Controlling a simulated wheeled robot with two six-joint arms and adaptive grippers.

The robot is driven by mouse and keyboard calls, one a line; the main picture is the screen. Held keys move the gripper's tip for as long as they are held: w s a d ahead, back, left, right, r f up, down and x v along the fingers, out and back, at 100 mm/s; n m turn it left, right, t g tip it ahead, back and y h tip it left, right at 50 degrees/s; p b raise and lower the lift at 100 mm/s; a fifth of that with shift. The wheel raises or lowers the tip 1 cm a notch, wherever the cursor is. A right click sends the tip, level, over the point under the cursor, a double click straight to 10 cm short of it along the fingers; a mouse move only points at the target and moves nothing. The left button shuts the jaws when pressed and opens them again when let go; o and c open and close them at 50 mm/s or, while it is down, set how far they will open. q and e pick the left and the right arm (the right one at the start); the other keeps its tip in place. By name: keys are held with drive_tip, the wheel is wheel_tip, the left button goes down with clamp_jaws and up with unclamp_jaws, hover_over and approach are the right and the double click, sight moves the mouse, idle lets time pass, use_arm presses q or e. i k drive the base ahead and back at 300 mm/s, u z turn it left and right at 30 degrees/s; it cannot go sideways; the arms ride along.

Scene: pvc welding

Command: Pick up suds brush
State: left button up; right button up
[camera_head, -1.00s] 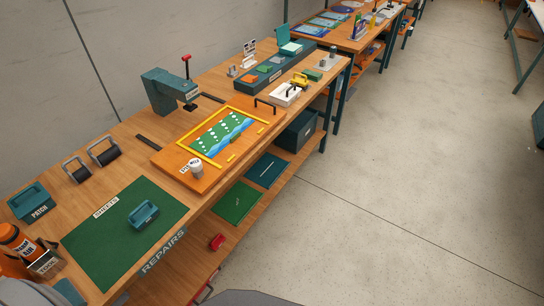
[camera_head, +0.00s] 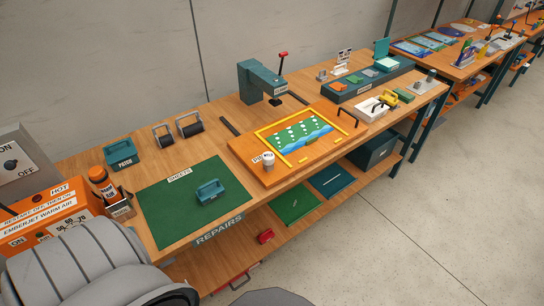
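No thing in view is plainly labelled as the suds brush. A small yellow-handled thing (camera_head: 388,98) sits at a white tub (camera_head: 371,110) toward the right end of the workbench and may be the brush, but it is too small to tell. A black handle stands beside the tub. Neither of my grippers shows in the head view.
The workbench (camera_head: 215,125) holds a green mat (camera_head: 165,215) with a teal block (camera_head: 209,191), an orange board (camera_head: 245,157), a teal press (camera_head: 250,82) and a dark parts tray (camera_head: 345,97). An orange heater unit (camera_head: 45,225) stands at left. The floor (camera_head: 400,250) at right is clear.

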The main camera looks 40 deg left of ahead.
sight(206, 193)
drive_tip(key=u, duration=1.8)
